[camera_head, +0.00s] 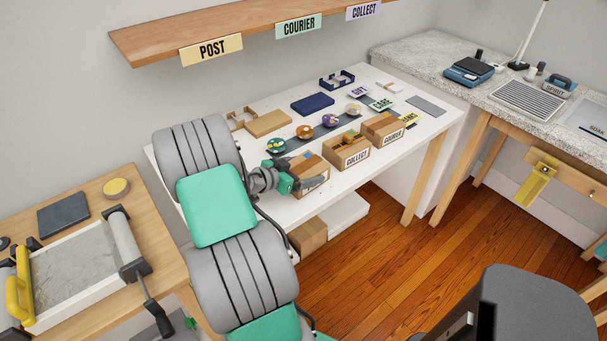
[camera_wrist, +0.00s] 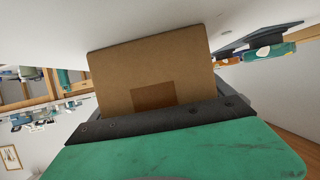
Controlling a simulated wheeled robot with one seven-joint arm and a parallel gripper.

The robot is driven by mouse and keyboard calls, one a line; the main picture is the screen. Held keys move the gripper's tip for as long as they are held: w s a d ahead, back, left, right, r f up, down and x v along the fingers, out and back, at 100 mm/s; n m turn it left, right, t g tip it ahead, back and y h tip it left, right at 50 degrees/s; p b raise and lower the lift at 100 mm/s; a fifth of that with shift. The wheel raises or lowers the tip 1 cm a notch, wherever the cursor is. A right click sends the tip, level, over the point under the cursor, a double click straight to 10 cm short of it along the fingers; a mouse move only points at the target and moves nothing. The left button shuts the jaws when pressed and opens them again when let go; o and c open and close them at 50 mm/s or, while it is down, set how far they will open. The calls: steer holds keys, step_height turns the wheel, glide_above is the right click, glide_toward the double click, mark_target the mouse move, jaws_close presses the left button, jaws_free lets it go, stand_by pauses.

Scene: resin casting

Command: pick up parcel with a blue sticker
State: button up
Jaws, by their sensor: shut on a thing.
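My gripper (camera_head: 305,182) is at the front edge of the white table, by the leftmost cardboard box (camera_head: 316,162). In the wrist view a plain brown cardboard parcel (camera_wrist: 120,70) fills the middle, behind the dark jaw of my gripper (camera_wrist: 165,122). The jaws are shut on it. A darker brown rectangle shows on its face. No blue sticker shows on the parcel's visible face. In the head view my gripper and arm partly hide the leftmost box, and I cannot make out the held parcel apart from it.
Boxes labelled COLLECT (camera_head: 347,151) and COURIER (camera_head: 384,129) stand to the right, with small parcels inside. Round decorated pieces (camera_head: 304,132) sit on a dark strip behind them. A flat brown box (camera_head: 269,124) lies farther back. A brown carton (camera_head: 308,236) is below the table.

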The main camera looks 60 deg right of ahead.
steer(key=c, duration=0.5)
steer(key=shift+o, duration=0.2)
steer(key=shift+r, duration=0.1)
